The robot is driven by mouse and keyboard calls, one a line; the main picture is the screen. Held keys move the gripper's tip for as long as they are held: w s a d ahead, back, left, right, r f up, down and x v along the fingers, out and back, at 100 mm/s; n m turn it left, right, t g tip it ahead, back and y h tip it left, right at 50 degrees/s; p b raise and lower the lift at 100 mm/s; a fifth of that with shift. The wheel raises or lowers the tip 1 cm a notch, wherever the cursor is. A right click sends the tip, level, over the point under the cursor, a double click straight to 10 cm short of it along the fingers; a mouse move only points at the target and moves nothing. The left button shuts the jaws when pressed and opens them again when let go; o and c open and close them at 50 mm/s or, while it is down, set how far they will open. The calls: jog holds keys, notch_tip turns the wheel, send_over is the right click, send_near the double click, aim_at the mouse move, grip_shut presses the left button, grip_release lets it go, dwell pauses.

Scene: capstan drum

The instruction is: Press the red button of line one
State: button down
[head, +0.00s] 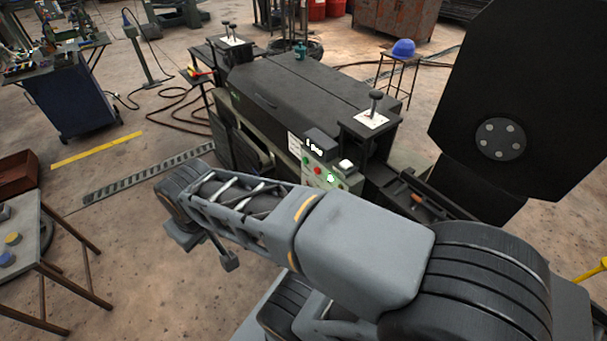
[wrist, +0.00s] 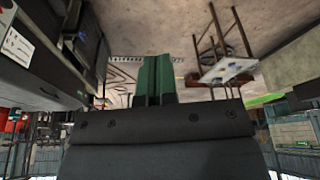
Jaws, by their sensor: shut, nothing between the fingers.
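The red button (head: 318,170) is a small round button on the pale control panel (head: 324,183) at the front of the dark machine, right of centre in the head view. My gripper shows in the wrist view as two green fingers (wrist: 157,72), shut and empty. It points away from the panel buttons, which are not clearly visible there. My forearm passes just below the panel in the head view.
The long dark machine (head: 285,88) fills the middle. A large black plate (head: 510,100) stands at right. A table with coloured buttons (head: 30,240) is at left. A stool with a blue helmet (head: 403,48) stands behind. Open floor lies left of the machine.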

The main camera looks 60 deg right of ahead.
aim_at(316, 172)
jog(key=d+f+n+g+h+b, duration=0.5)
jog(key=d+f+h+b, duration=0.1)
jog(key=d+f+b, duration=0.65)
jog(key=w+d+f+n+g+h+b, duration=0.2)
jog(key=d+f+n+h+b, duration=0.2)
jog(key=d+b, duration=0.3)
jog(key=w+d+f+n+g+h+b, duration=0.2)
jog(key=w+d+f+n+h+b, duration=0.1)
jog(key=d, duration=0.7)
jog(key=f+n+h+b, duration=0.1)
jog(key=n+h+b, duration=0.1)
jog(key=h+b, duration=0.1)
jog(key=shift+w+d+f+h+b, duration=0.15)
jog(key=shift+d+f+h+b, duration=0.2)
jog(key=shift+h, duration=0.25)
jog(key=b+x, duration=0.3)
jog(key=x, duration=0.9)
jog(key=shift+b+x, duration=0.3)
jog(key=shift+x, duration=0.65)
